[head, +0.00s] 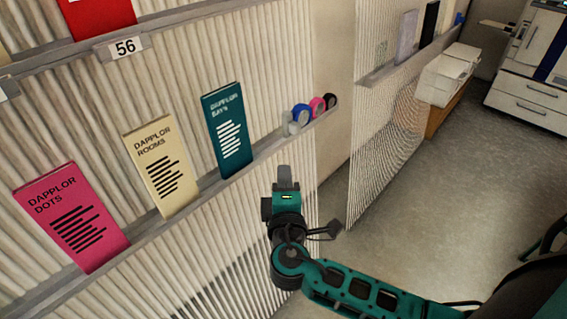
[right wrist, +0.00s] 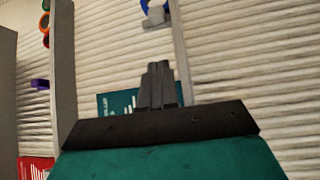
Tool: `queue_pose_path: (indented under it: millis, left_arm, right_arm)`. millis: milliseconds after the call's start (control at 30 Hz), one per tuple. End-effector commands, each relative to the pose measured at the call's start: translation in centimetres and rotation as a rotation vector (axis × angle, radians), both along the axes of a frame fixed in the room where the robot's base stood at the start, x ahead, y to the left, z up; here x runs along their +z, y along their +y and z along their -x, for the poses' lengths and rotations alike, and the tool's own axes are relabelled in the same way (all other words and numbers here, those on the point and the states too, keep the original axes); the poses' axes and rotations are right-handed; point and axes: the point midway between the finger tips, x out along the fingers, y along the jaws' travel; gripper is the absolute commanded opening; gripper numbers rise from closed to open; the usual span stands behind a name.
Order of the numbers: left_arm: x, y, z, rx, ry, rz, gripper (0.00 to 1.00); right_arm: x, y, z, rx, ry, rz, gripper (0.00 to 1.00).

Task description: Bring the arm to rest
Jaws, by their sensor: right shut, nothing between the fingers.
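My right gripper (head: 284,176) is raised in front of the ribbed wall, right of the teal "Dapplor" booklet (head: 223,130) and below the tape rolls on the ledge. My right arm reaches in from the lower right, bent at a teal and black joint. In the right wrist view the gripper's fingers (right wrist: 157,86) are closed together with nothing between them. Part of a teal booklet (right wrist: 115,103) shows behind them. My left gripper is not in either view.
A ledge (head: 190,205) holds a pink booklet (head: 72,216), a cream booklet (head: 160,165) and several tape rolls, including a pink one (head: 317,106). Above is a label "56" (head: 125,47). A cabinet (head: 535,60) stands far right. The floor (head: 445,190) between is clear.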

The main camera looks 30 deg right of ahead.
Motion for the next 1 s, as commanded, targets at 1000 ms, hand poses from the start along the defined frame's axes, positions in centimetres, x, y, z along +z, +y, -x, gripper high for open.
queue_pose_path:
  millis: [1000]
  left_arm:
    - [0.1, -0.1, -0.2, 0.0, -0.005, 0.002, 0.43]
  right_arm:
    - [-16.3, 5.1, 13.2, 0.079, 0.341, -1.365, 0.0]
